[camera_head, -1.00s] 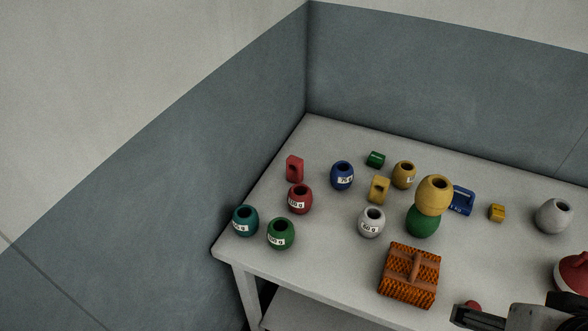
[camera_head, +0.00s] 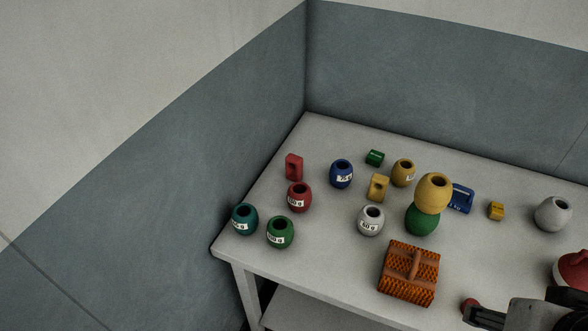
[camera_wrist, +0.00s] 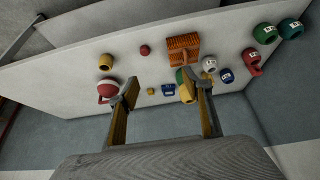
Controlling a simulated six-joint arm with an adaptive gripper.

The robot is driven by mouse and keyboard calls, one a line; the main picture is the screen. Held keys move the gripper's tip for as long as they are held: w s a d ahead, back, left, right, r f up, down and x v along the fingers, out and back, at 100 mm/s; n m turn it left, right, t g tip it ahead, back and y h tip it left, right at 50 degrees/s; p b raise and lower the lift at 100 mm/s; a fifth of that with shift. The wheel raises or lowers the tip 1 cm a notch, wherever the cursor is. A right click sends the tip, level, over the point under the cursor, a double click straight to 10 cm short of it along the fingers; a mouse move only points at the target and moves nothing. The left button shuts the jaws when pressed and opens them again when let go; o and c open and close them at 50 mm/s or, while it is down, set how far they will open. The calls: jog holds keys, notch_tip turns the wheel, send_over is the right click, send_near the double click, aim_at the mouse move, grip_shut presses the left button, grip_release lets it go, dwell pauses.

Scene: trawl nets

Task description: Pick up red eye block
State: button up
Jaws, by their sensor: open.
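The red eye block (camera_head: 294,167) is a small upright red block with a dark hole. It stands near the left back edge of the table in the head view, behind a red barrel (camera_head: 299,197). In the wrist view I cannot clearly tell the block from the red barrel (camera_wrist: 252,61). My gripper (camera_wrist: 163,88) is open and empty, its two fingers spread in the wrist view. In the head view only part of it shows at the bottom right corner, far from the red eye block.
A blue barrel (camera_head: 342,174) stands right of the block, with green (camera_head: 280,233) and teal (camera_head: 244,220) barrels in front. An orange woven basket (camera_head: 389,286) sits near the front edge.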

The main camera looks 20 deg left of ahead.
jog(key=w+r+t, duration=0.2)
jog(key=w+r, duration=0.2)
jog(key=w, duration=0.8)
jog(key=w+a+n+t+y, duration=0.15)
jog(key=w+a, duration=0.25)
jog(key=w, duration=0.5)
jog(key=w+a+n+t, duration=0.15)
jog(key=w+a, duration=0.25)
jog(key=w, duration=0.4)
jog(key=w+a+n+t+y, duration=0.15)
jog(key=w+a, duration=0.25)
jog(key=w, duration=0.5)
jog(key=w+a+f+n+y, duration=0.2)
jog(key=w+a+f+y, duration=0.15)
jog(key=a, duration=0.45)
jog(key=w+a+f+n+y, duration=0.25)
jog(key=w+a, duration=0.25)
jog(key=a, duration=0.3)
jog(key=s+a+f+n+g+y, duration=0.2)
jog(key=a+f+g, duration=0.1)
jog(key=a+f, duration=0.4)
jog(key=s+a+f+n+g+y, duration=0.2)
jog(key=s+a+f+g+y, duration=0.1)
jog(key=a+f, duration=0.4)
jog(key=shift+a+f+n+y, duration=0.3)
jog(key=shift+a+f, duration=0.05)
jog(key=shift+a, duration=0.85)
jog(key=shift+s+f, duration=0.1)
